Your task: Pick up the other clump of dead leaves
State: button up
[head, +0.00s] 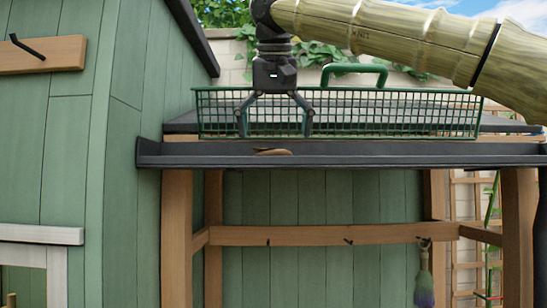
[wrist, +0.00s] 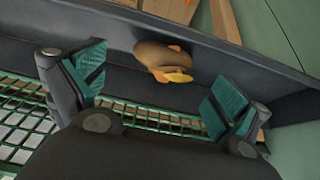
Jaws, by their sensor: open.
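A clump of dead leaves (head: 272,151), brown with an orange-yellow leaf, lies on the dark gutter-like ledge (head: 400,149). In the wrist view the clump (wrist: 160,54) shows between and slightly beyond the fingertips. My gripper (head: 274,132) points down above the clump with its fingers spread wide. In the wrist view, the gripper (wrist: 157,88) has teal pads on both fingers and nothing between them. In the head view the fingertips stay a little higher than the clump. No second clump is in view.
A green wire basket (head: 400,116) with a green handle (head: 354,68) stands right behind my fingers; its mesh also shows in the wrist view (wrist: 22,132). A green plank wall (head: 120,130) rises at left. A brush (head: 424,278) hangs from a wooden rail (head: 300,236) below.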

aim_at(273, 149)
jog(key=shift+w+a+f+p, duration=0.1)
jog(key=shift+f+p, duration=0.25)
jog(key=shift+p, duration=0.15)
jog(key=shift+w+a+f+p, duration=0.1)
jog(key=shift+f+p, duration=0.25)
jog(key=shift+p, duration=0.15)
jog(key=x, duration=0.3)
jog(key=shift+w, duration=0.15)
jog(key=shift+s+r, duration=0.1)
jog(key=shift+s, duration=0.15)
jog(key=shift+c, duration=0.2)
jog(key=c, duration=0.3)
jog(key=shift+w, duration=0.1)
jog(key=c, duration=0.8)
